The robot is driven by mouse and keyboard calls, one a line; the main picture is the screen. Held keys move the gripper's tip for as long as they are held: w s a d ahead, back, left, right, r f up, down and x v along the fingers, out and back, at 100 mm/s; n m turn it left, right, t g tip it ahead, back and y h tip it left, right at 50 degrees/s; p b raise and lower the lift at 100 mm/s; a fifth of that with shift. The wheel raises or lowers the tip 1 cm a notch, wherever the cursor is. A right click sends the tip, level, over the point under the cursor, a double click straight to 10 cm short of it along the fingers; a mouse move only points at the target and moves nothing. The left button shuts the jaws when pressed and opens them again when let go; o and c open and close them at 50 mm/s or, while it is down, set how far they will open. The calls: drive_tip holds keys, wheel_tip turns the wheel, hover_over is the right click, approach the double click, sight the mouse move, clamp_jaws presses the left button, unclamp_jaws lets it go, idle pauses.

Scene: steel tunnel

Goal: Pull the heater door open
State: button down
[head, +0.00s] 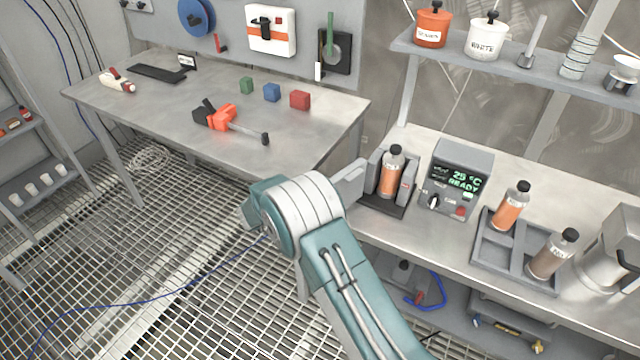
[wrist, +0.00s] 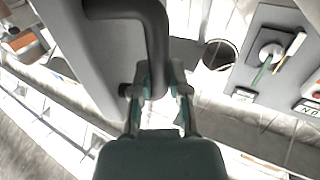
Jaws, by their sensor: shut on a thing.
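The heater (head: 408,188) stands on the right-hand bench, with an orange bottle (head: 391,172) inside its open side. Its grey door (head: 351,183) sticks out to the left of the bottle, swung away from it. In the wrist view the door is a grey panel (wrist: 85,65) with a thick dark bent handle (wrist: 156,45). My gripper (wrist: 158,95) is shut on this handle, with one finger on each side. In the head view my arm hides the gripper and the handle.
A control box (head: 458,180) reading "25 °C READY" stands right of the heater. Further right are a grey rack (head: 487,253) with bottles and a metal vessel. A second table (head: 290,135) with a red tool and small blocks stands at left. Grating floor lies between.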

drive_tip(key=shift+w, duration=0.1)
idle(0.3)
drive_tip(key=c, duration=0.6)
unclamp_jaws()
drive_tip(key=shift+d, duration=0.1)
drive_tip(key=v, duration=1.2)
